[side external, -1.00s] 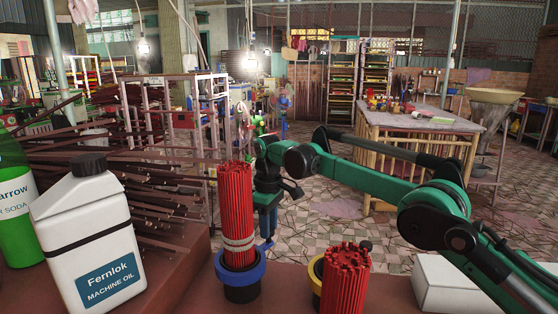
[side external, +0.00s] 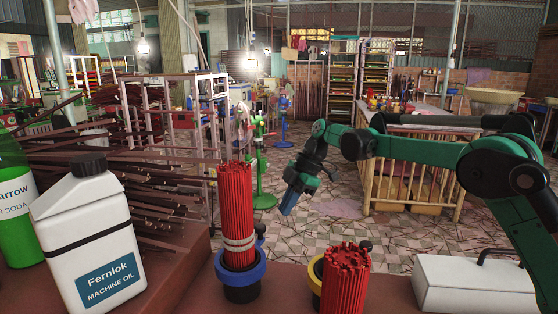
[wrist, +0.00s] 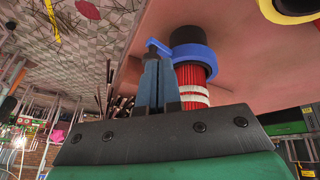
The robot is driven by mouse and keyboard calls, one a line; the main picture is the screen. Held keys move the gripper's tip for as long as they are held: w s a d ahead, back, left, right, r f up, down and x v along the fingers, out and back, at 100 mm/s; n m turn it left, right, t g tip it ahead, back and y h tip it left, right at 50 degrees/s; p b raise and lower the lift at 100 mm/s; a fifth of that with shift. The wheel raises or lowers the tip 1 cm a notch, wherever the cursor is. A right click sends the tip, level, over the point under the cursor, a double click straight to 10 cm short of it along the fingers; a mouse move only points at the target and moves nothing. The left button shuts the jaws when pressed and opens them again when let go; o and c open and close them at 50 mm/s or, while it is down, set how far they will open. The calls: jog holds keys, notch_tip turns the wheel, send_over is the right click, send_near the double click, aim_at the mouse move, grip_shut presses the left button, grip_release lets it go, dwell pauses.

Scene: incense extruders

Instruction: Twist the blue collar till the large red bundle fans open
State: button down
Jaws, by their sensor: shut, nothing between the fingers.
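The large red bundle (side external: 237,200) stands upright and tightly gathered in the side view, with a pale band round its lower part. The blue collar (side external: 242,274) rings its foot on a black base; a small dark-knobbed lever (side external: 260,232) rises behind its right side. My gripper (side external: 287,210) is shut and empty, hanging tilted in the air right of the bundle, apart from the collar. In the wrist view the collar (wrist: 203,54) and banded bundle (wrist: 194,75) appear upside down beyond the closed fingers (wrist: 152,64), which partly cover the bundle's left side.
A white machine oil jug (side external: 88,240) and a green bottle (side external: 18,205) stand left. A white box (side external: 475,287) with a dark handle lies at the right front.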

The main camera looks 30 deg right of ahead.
jog(key=s+d+r+n+y, duration=0.2)
jog(key=s+d+r+n, duration=0.1)
jog(key=s+d+n, duration=0.35)
jog(key=w+a+f, duration=0.5)
jog(key=a+f, duration=0.2)
jog(key=a, duration=0.1)
jog(key=shift+f+y, duration=0.2)
jog(key=shift+y, duration=0.1)
jog(key=shift+w, duration=0.15)
jog(key=shift+n+g, duration=0.3)
jog(key=shift+n, duration=0.45)
jog(key=shift+w+a, duration=0.2)
jog(key=shift+w, duration=0.65)
jog(key=shift+w+a, duration=0.2)
jog(key=shift+w, duration=0.7)
jog(key=shift+w+a, duration=0.2)
jog(key=shift+w, duration=0.65)
